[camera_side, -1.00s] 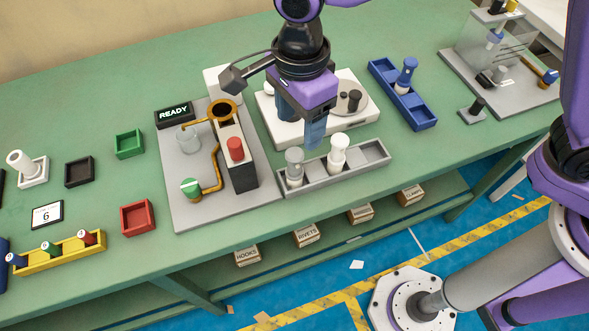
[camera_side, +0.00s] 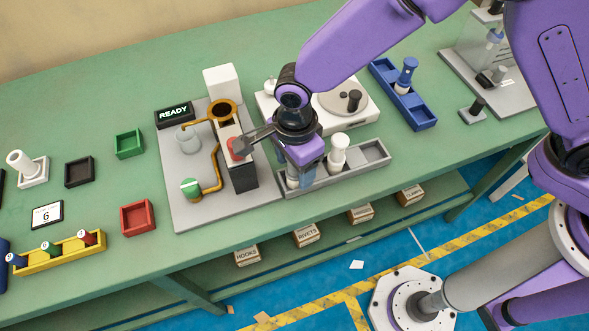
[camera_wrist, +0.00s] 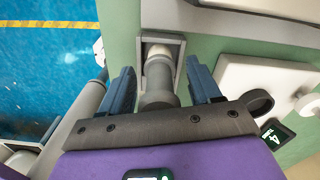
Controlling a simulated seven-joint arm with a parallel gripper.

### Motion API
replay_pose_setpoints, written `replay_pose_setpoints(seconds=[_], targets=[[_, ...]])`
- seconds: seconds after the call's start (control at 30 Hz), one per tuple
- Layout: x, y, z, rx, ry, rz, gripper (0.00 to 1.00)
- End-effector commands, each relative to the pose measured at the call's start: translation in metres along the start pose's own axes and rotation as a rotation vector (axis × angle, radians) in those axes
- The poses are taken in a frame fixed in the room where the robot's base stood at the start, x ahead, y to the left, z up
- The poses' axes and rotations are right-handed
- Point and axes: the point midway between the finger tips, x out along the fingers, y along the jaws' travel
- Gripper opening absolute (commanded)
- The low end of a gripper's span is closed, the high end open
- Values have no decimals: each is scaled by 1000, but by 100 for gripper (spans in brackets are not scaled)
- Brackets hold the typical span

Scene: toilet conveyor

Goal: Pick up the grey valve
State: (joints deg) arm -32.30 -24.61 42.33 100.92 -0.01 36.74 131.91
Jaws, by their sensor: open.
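The grey valve (camera_wrist: 158,78) lies between the two blue fingers of my gripper (camera_wrist: 160,86) in the wrist view, with visible gaps on both sides. My gripper is open and around it. In the side view my gripper (camera_side: 300,178) is lowered at the left end of the grey tray (camera_side: 374,152), and it mostly hides the valve there. A white valve (camera_side: 339,148) stands upright in the tray just right of my gripper.
The black box with a red button (camera_side: 239,148) is close to the left of my gripper. A white machine with a round plate (camera_side: 345,100) stands behind the tray. A blue tray (camera_side: 416,113) holding a blue valve (camera_side: 406,74) is farther right.

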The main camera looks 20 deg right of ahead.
Motion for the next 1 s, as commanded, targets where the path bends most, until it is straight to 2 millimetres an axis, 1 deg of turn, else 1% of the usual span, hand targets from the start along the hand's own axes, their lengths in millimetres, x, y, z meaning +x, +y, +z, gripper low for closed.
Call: replay_pose_setpoints(seconds=[0.03, 0.1, 0.37, 0.47, 0.5, 0.57, 0.87, 1.0], targets=[[6, 0, -1, 0, 2, 2, 63], [10, 0, 0, 0, 1, 1, 63], [12, 0, 0, 0, 0, 0, 63], [12, 0, 0, 0, 0, 0, 33], [12, 0, 0, 0, 0, 0, 20], [12, 0, 0, 0, 0, 0, 2], [11, 0, 0, 0, -1, -1, 2], [5, 0, 0, 0, -2, -2, 2]])
